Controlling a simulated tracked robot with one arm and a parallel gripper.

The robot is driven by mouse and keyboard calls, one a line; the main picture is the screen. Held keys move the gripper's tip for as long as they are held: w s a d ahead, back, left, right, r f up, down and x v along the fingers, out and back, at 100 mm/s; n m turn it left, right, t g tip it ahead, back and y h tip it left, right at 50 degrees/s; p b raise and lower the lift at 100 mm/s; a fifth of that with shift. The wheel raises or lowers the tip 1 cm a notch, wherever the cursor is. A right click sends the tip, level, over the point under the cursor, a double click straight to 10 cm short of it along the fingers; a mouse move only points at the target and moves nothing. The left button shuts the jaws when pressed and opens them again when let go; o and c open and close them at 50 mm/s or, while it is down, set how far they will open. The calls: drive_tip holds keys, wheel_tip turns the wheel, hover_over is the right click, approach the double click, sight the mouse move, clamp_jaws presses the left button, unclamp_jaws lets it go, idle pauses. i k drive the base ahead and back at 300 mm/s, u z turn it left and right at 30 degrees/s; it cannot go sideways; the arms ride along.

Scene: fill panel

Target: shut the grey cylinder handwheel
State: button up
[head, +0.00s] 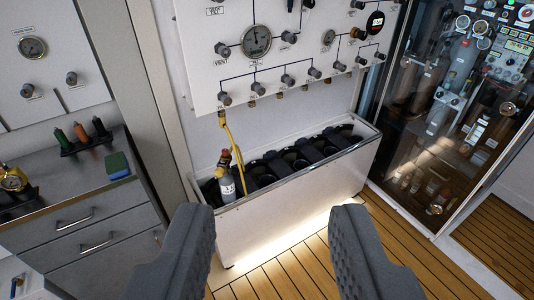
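A grey cylinder (227,188) stands in the left end of a white trough (300,205) under the fill panel (285,60). Its handwheel looks to be at the top by the yellow fitting (224,160), but it is too small to make out clearly or to tell its setting. A yellow hose (234,147) runs from the panel down to the cylinder's top. My gripper (271,225) is open and empty in the foreground, its two dark fingers wide apart. The trough's front lies beyond and between the fingers, and the cylinder is well beyond the left finger.
The trough's other dark slots (300,153) look empty. A glass-fronted cabinet (420,150) stands at right. Wooden floor (300,270) is clear in front.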

sight(235, 171)
drive_tip(key=z, duration=0.3)
drive_tip(key=i, duration=1.2)
drive_tip(key=z, duration=0.3)
